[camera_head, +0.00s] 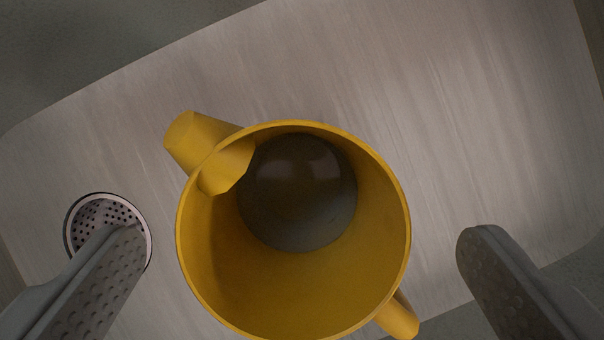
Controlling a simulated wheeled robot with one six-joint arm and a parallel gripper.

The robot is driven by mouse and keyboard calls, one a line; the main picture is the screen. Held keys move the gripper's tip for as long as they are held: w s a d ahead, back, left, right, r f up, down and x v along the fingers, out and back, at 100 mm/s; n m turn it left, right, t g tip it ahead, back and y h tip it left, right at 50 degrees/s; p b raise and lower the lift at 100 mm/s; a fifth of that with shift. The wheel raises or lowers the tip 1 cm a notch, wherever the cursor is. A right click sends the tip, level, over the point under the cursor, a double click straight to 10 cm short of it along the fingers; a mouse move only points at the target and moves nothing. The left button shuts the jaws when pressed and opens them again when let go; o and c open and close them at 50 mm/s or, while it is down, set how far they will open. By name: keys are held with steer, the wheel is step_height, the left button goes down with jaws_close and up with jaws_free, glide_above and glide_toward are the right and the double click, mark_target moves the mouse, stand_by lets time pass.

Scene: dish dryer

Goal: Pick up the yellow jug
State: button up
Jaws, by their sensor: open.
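The yellow jug (388,215) stands in the lower middle of the camera_head view, seen from above into its open mouth. Its inside walls are yellow and its bottom looks dark grey and shiny. A spout-like part sticks out at its upper left, and another yellow part, perhaps the handle, shows at its lower right. My gripper (298,238) is open, with one grey finger to the left of the jug and the other to the right. Both fingers appear apart from the jug in the picture. How deep the fingers reach beside it is hard to tell.
The jug is over a brushed-metal sink surface (440,90) with rounded edges. A round perforated drain (98,211) lies at the left, partly behind the left finger. Dark grey countertop (70,45) shows at the upper left. The metal surface above and right of the jug is clear.

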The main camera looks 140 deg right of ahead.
steer(key=shift+s+x, duration=0.15)
steer(key=shift+x, duration=1.15)
steer(key=shift+s+x, duration=0.15)
steer(key=shift+x, duration=1.15)
steer(key=c, duration=2.1)
steer(key=shift+r, duration=0.1)
